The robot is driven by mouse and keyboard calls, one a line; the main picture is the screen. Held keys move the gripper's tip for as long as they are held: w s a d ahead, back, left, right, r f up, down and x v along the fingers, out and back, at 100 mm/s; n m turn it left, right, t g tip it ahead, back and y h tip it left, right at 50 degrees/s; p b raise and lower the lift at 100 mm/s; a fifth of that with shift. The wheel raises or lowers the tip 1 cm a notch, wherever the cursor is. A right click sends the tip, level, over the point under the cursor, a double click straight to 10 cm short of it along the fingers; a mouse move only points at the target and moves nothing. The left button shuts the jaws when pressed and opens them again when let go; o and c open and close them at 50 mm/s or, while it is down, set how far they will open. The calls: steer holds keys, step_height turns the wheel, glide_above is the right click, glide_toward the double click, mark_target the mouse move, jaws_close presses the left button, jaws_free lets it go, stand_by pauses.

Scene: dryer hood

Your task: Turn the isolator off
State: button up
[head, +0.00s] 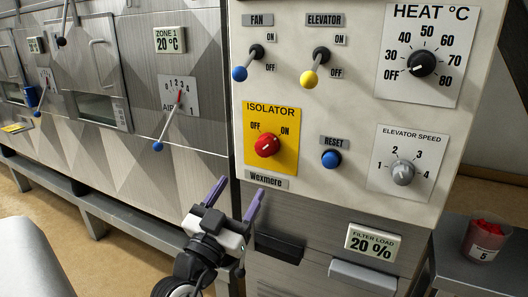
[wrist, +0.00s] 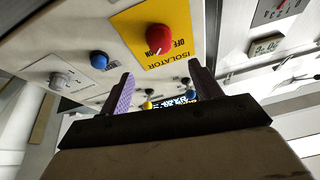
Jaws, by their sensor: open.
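The isolator is a round red knob (head: 267,146) on a yellow plate (head: 286,166) at the lower left of the white control panel. OFF is printed at the plate's upper left and ON at its upper right. A pale mark on the knob slants up to the right, towards the ON side. My gripper (head: 240,186) is below and left of the plate, its two purple fingers apart and empty, not touching the knob. In the wrist view the red knob (wrist: 158,38) and yellow plate (wrist: 130,22) appear upside down beyond the open fingers (wrist: 163,76).
A blue reset button (head: 331,158) is right of the plate. Fan (head: 239,73) and elevator (head: 309,78) levers are above it. Heat (head: 421,63) and elevator speed (head: 403,172) dials are at right. A blue-tipped lever (head: 158,146) sticks out from the left machine.

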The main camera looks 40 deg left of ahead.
mark_target(263, 150)
steer(key=p+x, duration=0.2)
steer(key=x, duration=1)
steer(key=shift+p, duration=0.4)
steer(key=c, duration=1)
